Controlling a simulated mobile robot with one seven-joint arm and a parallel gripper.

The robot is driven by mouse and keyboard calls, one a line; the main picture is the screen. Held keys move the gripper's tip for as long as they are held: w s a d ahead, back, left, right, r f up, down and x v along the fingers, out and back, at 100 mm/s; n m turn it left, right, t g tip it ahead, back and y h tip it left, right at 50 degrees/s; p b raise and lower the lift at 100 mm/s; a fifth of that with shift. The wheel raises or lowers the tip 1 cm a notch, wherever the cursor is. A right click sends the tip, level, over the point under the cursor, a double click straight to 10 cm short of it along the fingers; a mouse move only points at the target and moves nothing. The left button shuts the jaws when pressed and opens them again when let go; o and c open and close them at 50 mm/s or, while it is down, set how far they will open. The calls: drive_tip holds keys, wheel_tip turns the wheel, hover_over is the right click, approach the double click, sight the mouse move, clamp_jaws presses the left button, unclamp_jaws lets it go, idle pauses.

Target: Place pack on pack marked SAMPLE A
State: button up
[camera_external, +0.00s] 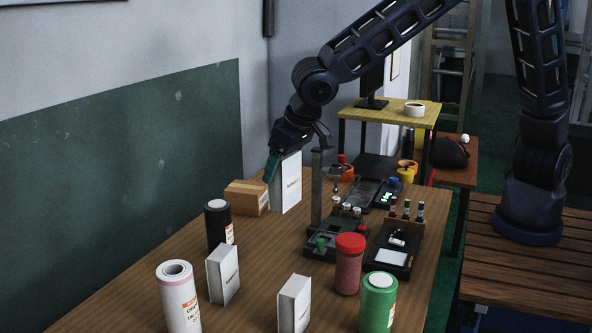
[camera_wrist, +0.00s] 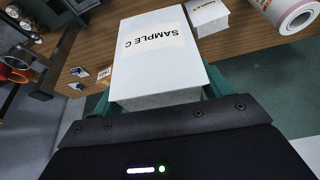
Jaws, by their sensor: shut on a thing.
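My gripper (camera_external: 281,163) is shut on a tall white pack (camera_external: 288,186), with a teal finger on its side. In the wrist view, this pack (camera_wrist: 160,75) is labelled SAMPLE C and sits between the teal fingers. It is upright at the back of the table; I cannot tell whether its base touches the wood. Two smaller white packs stand nearer the front, one at left (camera_external: 223,273) and one at front centre (camera_external: 294,304). Their labels are too small to read. The wrist view shows one white pack (camera_wrist: 207,14) with a partly legible label.
A cardboard box (camera_external: 246,197) stands just left of the held pack. A black cylinder (camera_external: 218,224), a white roll (camera_external: 178,297), a red-lidded jar (camera_external: 348,265) and a green canister (camera_external: 378,305) stand around the smaller packs. A post (camera_external: 316,188) and trays crowd the right.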

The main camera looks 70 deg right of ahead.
drive_tip(key=s+a+r+n, duration=0.1)
drive_tip(key=s+a+r, duration=0.45)
drive_tip(key=a, duration=0.25)
drive_tip(key=s+a+r, duration=0.4)
drive_tip(key=a+r, duration=0.2)
drive_tip(key=a, duration=0.2)
wheel_tip(320, 180, down, 20)
drive_tip(key=shift+w+d+f, duration=0.1)
drive_tip(key=o, duration=1.3)
drive_tip(key=v, duration=1.2)
drive_tip(key=shift+d, duration=0.2)
